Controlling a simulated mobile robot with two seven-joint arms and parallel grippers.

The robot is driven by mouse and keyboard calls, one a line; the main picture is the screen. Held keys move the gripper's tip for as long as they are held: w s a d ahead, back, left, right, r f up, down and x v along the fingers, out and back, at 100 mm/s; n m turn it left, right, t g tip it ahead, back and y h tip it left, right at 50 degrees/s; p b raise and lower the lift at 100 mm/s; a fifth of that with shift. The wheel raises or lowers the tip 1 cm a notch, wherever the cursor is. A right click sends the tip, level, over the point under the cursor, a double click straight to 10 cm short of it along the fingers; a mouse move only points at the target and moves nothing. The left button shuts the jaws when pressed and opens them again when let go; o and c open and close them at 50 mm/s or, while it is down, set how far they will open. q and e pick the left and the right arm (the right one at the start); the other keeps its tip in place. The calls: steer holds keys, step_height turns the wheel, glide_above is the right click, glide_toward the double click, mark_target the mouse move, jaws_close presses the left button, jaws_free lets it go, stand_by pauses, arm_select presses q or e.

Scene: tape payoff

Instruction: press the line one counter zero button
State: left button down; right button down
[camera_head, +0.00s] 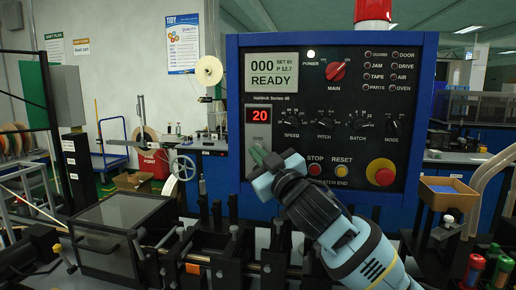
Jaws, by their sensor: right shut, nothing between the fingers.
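The blue-framed control panel (440,60) faces me with a black face. Its red counter display (259,116) reads 20, and a small label sits just under it, too small to read surely. My left gripper is not in view.
Near the gripper are the SPEED knob (291,118), the red STOP button (315,170) and the yellow RESET button (341,171). A red emergency stop (383,176) is at lower right. The screen (271,73) reads 000 READY. Black machine fixtures fill the foreground.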

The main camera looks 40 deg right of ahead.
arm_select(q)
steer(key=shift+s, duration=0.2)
